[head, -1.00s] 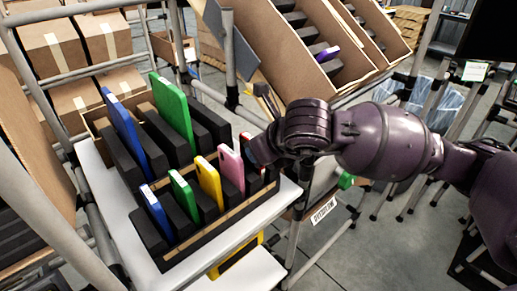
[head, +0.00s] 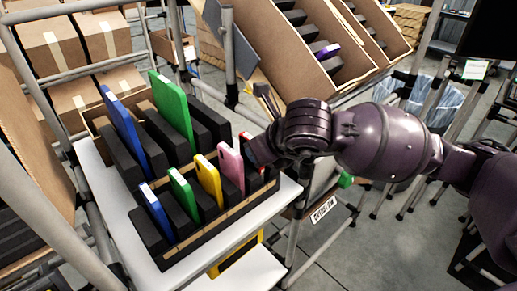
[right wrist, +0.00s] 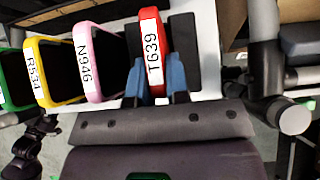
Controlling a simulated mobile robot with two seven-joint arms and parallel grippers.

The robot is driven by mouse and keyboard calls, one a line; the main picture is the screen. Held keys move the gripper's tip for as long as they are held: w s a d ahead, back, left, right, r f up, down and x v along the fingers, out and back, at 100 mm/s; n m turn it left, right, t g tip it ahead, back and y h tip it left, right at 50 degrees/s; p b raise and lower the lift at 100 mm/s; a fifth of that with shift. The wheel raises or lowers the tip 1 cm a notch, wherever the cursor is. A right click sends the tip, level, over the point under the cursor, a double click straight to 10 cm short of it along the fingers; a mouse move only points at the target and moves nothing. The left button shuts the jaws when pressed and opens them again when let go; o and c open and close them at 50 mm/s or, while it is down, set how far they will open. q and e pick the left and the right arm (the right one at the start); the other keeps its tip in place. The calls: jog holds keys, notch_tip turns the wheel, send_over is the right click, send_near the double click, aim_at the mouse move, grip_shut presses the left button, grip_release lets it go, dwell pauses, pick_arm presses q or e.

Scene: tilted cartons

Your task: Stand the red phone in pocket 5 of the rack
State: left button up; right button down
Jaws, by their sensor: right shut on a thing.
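The rack (head: 215,222) stands on a white shelf, with black dividers and a light wooden front strip. Its front row holds a blue phone (head: 156,210), a green phone (head: 184,193), a yellow phone (head: 208,180) and a pink phone (head: 231,165), left to right. My right gripper (head: 259,152) is at the right end of this row. In the right wrist view my right gripper (right wrist: 157,85) has its blue fingers shut on the red phone (right wrist: 152,20), labelled T639, beside the pink phone (right wrist: 97,55). The phone's lower end is hidden. My left gripper is out of view.
A tall blue device (head: 122,122) and a tall green device (head: 172,110) stand in the back row. A tilted carton (head: 290,65) with dark dividers and a purple item (head: 327,52) lies behind my right arm. Metal posts frame the shelf.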

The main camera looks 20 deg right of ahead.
jog(key=c, duration=1)
grip_release()
jog(key=p+v, duration=0.2)
jog(key=v, duration=0.8)
jog(key=shift+s+r, duration=0.25)
jog(key=shift+s, duration=0.05)
jog(key=shift+r, duration=0.1)
